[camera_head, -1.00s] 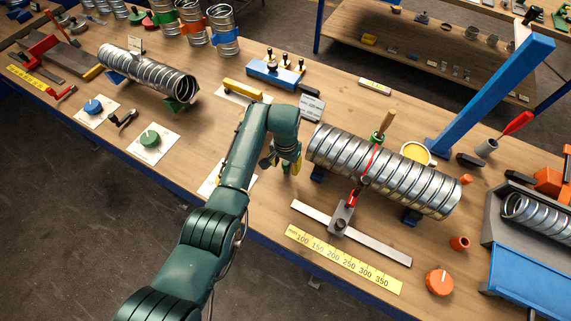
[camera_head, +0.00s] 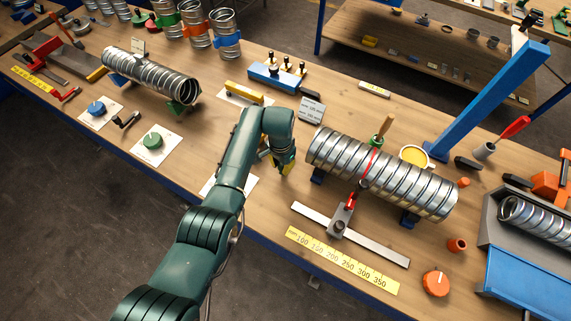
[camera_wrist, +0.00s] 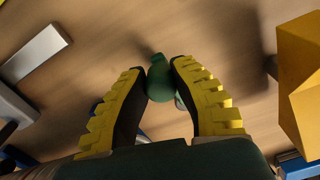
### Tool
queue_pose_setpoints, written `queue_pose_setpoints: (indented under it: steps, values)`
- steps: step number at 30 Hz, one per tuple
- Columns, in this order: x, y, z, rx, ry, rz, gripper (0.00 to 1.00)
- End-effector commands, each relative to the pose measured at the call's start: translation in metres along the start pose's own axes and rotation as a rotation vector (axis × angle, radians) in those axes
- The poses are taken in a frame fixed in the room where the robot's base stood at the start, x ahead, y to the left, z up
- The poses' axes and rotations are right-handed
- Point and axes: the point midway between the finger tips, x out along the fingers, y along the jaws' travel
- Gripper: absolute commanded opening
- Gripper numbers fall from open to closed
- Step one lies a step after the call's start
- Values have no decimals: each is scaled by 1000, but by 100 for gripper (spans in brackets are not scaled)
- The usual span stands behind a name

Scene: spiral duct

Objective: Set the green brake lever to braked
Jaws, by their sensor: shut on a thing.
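The green brake lever shows in the wrist view as a rounded green knob (camera_wrist: 160,82) with a short stub behind it. My gripper (camera_wrist: 159,76) has its two yellow, ridged fingers shut on this knob, one on each side. The rest of the lever is hidden behind the fingers and knob. In the head view my gripper (camera_head: 277,163) is low over the bench, left of the large spiral duct (camera_head: 380,172). The lever cannot be made out there, hidden by my gripper and arm. A white card (camera_head: 240,181) shows partly beside my forearm.
A yellow handle (camera_head: 243,92) lies behind my arm, and a yellow block (camera_wrist: 302,72) is close at the right of the wrist view. A ruler bar (camera_head: 345,262) and a clamp slide (camera_head: 342,218) lie front right. A small grey plate (camera_head: 311,110) stands behind my gripper.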

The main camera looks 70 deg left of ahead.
Motion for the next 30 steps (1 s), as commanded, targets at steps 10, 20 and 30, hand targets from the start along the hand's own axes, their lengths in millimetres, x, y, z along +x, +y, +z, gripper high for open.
queue_pose_setpoints:
  steps: [10, 20, 30]
  values:
    - [3, -6, 3, 69, -3, -2, 0]
    - [2, -5, 2, 68, -2, -1, 56]
    - [-18, -6, 0, 68, 2, -3, 56]
